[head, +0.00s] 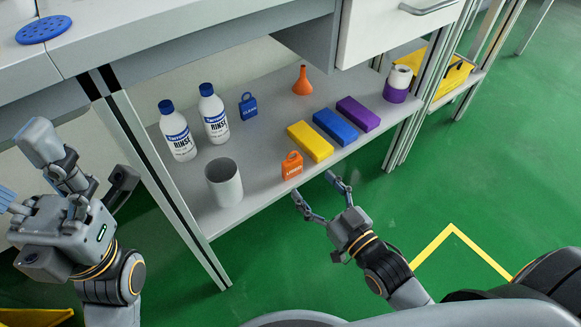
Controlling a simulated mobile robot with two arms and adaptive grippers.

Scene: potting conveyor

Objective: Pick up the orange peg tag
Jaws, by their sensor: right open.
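The orange peg tag (292,166) stands on the lower shelf (262,203) near its front edge, between a grey cup and a yellow block. It has a loop handle on top and dark lettering on its face. My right gripper (316,184) is open and empty just in front of the shelf edge, to the right of the tag and apart from it. My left gripper (10,200) is at the far left edge, partly cut off, away from the shelf; its jaw state is unclear.
On the shelf stand a grey cup (224,182), two rinse bottles (214,115), a blue tag (248,106), an orange funnel (302,81), yellow (310,142), blue (336,127) and purple (358,114) blocks, and a purple-and-white roll (397,86). A drawer unit (385,30) overhangs the back right.

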